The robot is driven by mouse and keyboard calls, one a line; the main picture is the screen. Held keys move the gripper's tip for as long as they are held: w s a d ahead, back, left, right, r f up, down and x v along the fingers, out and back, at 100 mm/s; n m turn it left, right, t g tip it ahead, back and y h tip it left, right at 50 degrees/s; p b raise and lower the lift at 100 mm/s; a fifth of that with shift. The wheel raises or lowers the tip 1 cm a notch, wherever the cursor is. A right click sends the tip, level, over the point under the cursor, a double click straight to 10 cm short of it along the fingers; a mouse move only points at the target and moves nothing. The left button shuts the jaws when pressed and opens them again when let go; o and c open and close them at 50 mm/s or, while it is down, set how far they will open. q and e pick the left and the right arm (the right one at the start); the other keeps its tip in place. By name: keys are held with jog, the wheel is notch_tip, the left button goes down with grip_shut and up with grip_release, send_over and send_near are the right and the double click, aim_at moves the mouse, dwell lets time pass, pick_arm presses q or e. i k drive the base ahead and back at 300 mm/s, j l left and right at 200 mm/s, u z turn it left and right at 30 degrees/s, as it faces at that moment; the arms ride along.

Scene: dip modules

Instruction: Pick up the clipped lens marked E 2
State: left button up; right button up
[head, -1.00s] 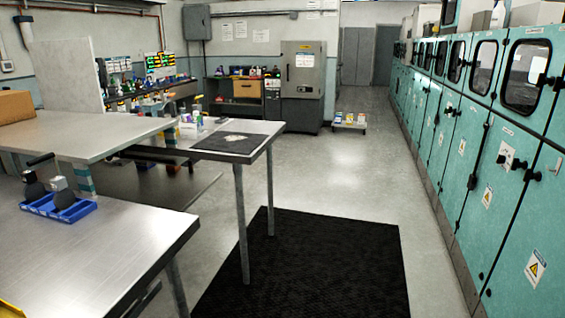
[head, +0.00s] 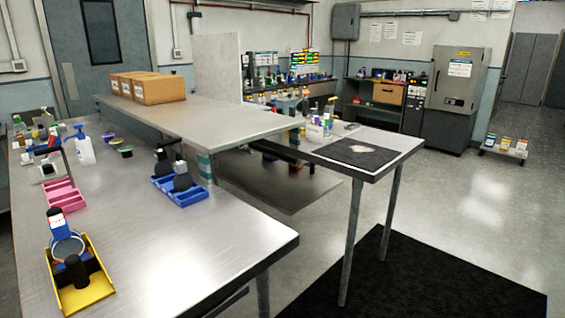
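On the near steel bench (head: 190,250) stand several coloured trays with dark upright pieces. The yellow tray (head: 100,292) at the front left holds a black cylinder and a round, lens-like disc (head: 68,246) with a blue and white piece above it. The blue tray (head: 185,196) holds dark rounded pieces. The pink tray (head: 62,197) has a dark post with an arm beside it. No marking E 2 can be read, so I cannot tell which piece is the clipped lens. Neither of my grippers shows.
A spray bottle (head: 85,148) and small coloured cups stand at the bench's back. Cardboard boxes (head: 160,88) sit on a raised shelf behind. A side table with a black mat (head: 357,153) stands to the right. Open floor and a dark floor mat (head: 430,285) lie at right.

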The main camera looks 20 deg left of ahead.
aim_at(66, 244)
jog(key=i+l+u, duration=0.25)
jog(key=u, duration=0.25)
jog(key=i+l+u, duration=0.2)
jog(key=l+u, duration=0.25)
jog(key=i+l+u, duration=0.1)
jog(key=l+u, duration=0.4)
